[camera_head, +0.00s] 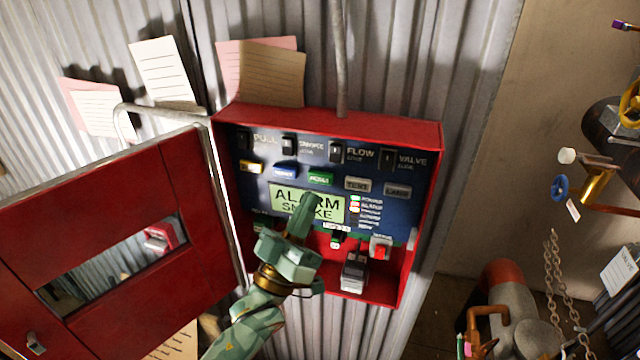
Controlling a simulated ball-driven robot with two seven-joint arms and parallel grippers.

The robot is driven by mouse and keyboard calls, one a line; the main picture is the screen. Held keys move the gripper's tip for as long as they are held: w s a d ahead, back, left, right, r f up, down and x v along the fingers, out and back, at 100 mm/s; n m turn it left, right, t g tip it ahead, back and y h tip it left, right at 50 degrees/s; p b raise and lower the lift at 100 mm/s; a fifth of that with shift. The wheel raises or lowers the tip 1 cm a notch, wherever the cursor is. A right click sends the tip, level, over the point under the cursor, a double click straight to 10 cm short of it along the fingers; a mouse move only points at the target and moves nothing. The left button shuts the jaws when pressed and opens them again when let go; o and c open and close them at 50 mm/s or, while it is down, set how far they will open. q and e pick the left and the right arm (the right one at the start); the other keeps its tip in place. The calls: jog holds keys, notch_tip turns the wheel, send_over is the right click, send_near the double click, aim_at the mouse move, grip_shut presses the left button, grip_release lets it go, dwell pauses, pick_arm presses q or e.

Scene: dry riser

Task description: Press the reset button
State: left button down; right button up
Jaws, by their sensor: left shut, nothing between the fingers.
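A red alarm panel box (425,215) hangs open on the corrugated wall. Its dark blue face carries a row of coloured buttons. The green button (320,178) has a small label that seems to read RESET, though it is hard to be sure. The display (285,192) reads ALARM SMOKE. My left gripper (311,204) is shut and empty, its tip in front of the display, below the green button. It covers part of the display and lower panel; I cannot tell whether it touches the face.
The red door (120,225) stands open to the left, with a window in it. Grey buttons (357,184), a red switch (380,250) and a grey block (354,272) sit right of my gripper. A conduit (340,60) runs up above the box. Pipes and valves stand at right.

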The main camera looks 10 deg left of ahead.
aim_at(321, 178)
pick_arm(q)
jog(key=shift+w, duration=1.4)
dwell(1.0)
jog(key=shift+w, duration=0.4)
jog(key=shift+w+b, duration=0.4)
jog(key=shift+w, duration=0.1)
dwell(0.6)
jog(key=shift+s, duration=0.2)
jog(key=shift+s+p, duration=0.55)
jog(key=shift+s, duration=0.2)
